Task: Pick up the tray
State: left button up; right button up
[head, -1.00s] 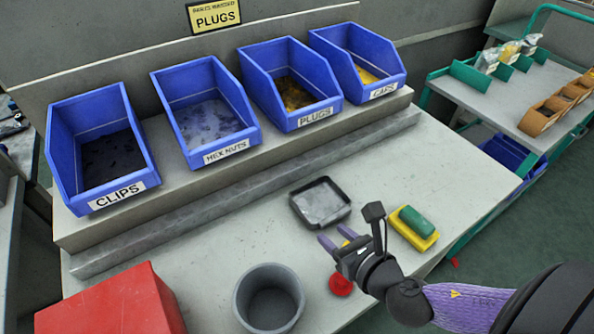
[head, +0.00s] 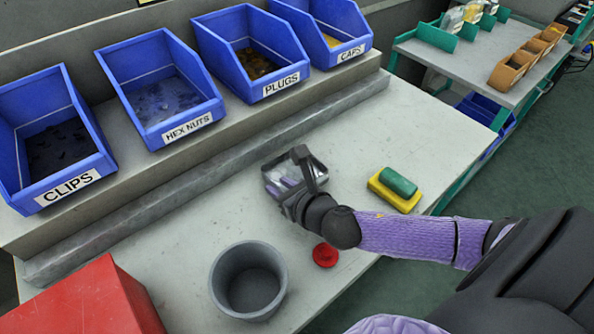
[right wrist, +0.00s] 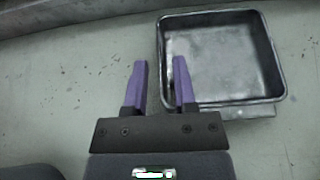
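The tray (head: 316,172) is a small, shallow, dark-rimmed square tray with a grey inside, lying on the bench. In the right wrist view the tray (right wrist: 222,58) looks empty. My right gripper (head: 285,184) is over the tray's near left part in the head view and hides some of it. My left gripper is not in view.
Blue bins of clips (head: 52,150), hex nuts (head: 160,95), plugs (head: 250,55) and caps (head: 325,35) stand on the back ledge. A grey bucket (head: 248,282), red cap (head: 325,255), yellow-green block (head: 396,188) and red box (head: 85,305) are on the bench.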

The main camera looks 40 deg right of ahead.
grip_shut()
dwell(1.2)
